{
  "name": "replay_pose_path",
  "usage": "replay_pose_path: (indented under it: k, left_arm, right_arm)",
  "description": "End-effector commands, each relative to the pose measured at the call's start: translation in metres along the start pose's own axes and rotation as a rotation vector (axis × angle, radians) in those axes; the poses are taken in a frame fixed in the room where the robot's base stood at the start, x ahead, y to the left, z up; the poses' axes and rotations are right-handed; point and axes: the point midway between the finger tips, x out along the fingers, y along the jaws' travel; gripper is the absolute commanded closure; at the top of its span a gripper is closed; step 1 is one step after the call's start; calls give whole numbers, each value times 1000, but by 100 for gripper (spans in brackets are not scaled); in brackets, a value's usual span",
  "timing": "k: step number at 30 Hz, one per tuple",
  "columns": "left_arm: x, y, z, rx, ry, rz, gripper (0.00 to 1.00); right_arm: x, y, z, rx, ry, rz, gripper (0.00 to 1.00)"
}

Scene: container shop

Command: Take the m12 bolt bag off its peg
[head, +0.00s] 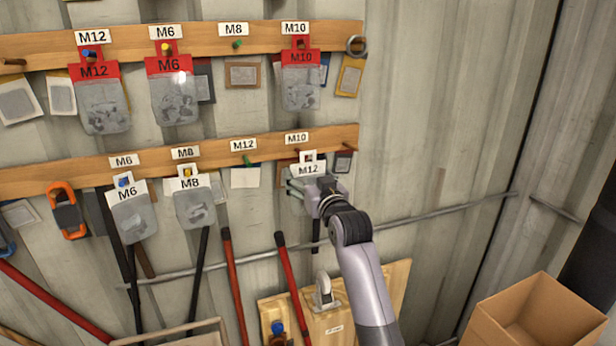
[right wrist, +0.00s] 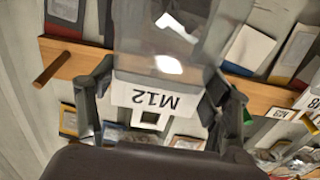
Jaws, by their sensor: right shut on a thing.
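The M12 bolt bag with a white card (head: 309,169) is in front of the lower rail, below the M10 label. My right gripper (head: 316,187) is shut on this bag, with a finger at each side in the right wrist view (right wrist: 155,90). There the clear bag (right wrist: 170,45) and its M12 card appear upside down. The card's square hole shows with no peg visible through it. A bare wooden peg (right wrist: 52,68) sticks out of the rail to the left. Another M12 bag, with a red card (head: 102,100), hangs on the upper rail. My left gripper is out of view.
Red-card M6 (head: 174,97) and M10 bags (head: 300,85) hang on the upper rail; white-card M6 (head: 131,212) and M8 bags (head: 194,204) hang on the lower rail (head: 210,160). Long handles lean below. An open cardboard box (head: 545,318) stands at lower right.

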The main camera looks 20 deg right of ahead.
Motion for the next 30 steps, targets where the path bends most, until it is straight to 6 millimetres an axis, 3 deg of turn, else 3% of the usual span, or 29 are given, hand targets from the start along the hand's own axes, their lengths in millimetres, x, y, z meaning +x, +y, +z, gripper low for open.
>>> replay_pose_path:
  k: [21, 30]
  left_arm:
    - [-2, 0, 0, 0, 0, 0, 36]
    - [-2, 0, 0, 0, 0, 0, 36]
  right_arm:
    - [-43, 0, 0, -1, 1, 0, 58]
    - [-49, 0, 0, -1, 0, 0, 58]
